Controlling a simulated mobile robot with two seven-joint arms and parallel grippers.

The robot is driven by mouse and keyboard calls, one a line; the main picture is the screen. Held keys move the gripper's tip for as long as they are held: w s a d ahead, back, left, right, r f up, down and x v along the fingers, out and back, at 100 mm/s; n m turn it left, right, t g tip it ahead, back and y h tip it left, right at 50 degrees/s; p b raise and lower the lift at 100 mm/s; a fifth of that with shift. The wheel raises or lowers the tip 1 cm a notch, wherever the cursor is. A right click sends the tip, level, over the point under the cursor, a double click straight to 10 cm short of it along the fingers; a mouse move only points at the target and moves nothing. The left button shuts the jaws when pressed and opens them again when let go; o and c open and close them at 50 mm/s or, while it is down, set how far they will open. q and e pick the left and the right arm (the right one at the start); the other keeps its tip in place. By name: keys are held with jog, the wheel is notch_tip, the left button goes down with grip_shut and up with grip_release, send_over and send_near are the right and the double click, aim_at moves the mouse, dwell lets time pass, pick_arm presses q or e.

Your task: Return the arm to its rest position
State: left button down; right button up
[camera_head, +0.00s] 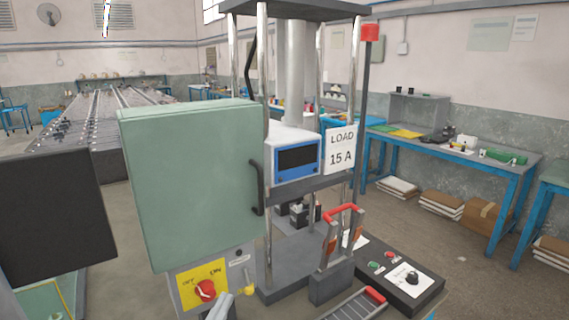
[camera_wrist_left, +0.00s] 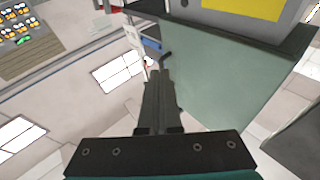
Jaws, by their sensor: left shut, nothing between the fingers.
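My left gripper (camera_wrist_left: 157,72) shows in the left wrist view, with its dark fingers together and nothing between them. It is in front of the green cabinet (camera_wrist_left: 215,90), whose face fills the right of that view. A gap to the cabinet cannot be judged. In the head view the same green cabinet (camera_head: 190,190) stands in the middle with a black handle (camera_head: 257,188) at its right edge. A yellow plate (camera_head: 200,284) with a red switch (camera_head: 205,291) is below it. I cannot clearly make out the left gripper in the head view. My right gripper is not in view.
A dark panel (camera_head: 50,215) stands left of the cabinet. Right of it are a metal-post frame with a blue meter (camera_head: 297,158), a load sign (camera_head: 341,148), a red-handled lever (camera_head: 341,213) and a control box (camera_head: 400,275). Open floor lies before the blue bench (camera_head: 500,171).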

pick_arm(q)
notch_tip(320, 180, down, 6)
jog(key=s+a+n+g+y, duration=0.1)
jog(key=s+n+g+y, duration=0.1)
jog(key=s+g+y, duration=0.15)
jog(key=s+a+f+g+y, duration=0.25)
jog(key=s+g, duration=0.35)
jog(key=s, duration=0.5)
jog(key=s+a+f+g+y, duration=0.1)
jog(key=s+f+g, duration=0.3)
jog(key=s+g, duration=0.5)
jog(key=s+f+b, duration=0.2)
jog(key=f, duration=1.1)
jog(key=s+f+b, duration=0.1)
jog(key=s+f, duration=0.1)
jog(key=f, duration=1.1)
jog(key=s+a+f+b, duration=0.2)
jog(key=s+f+b, duration=0.1)
jog(key=s+f, duration=1.2)
jog(key=shift+s+a+f, duration=0.25)
jog(key=shift+f, duration=0.05)
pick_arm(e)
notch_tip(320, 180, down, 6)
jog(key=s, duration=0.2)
pick_arm(q)
jog(key=shift+g, duration=0.25)
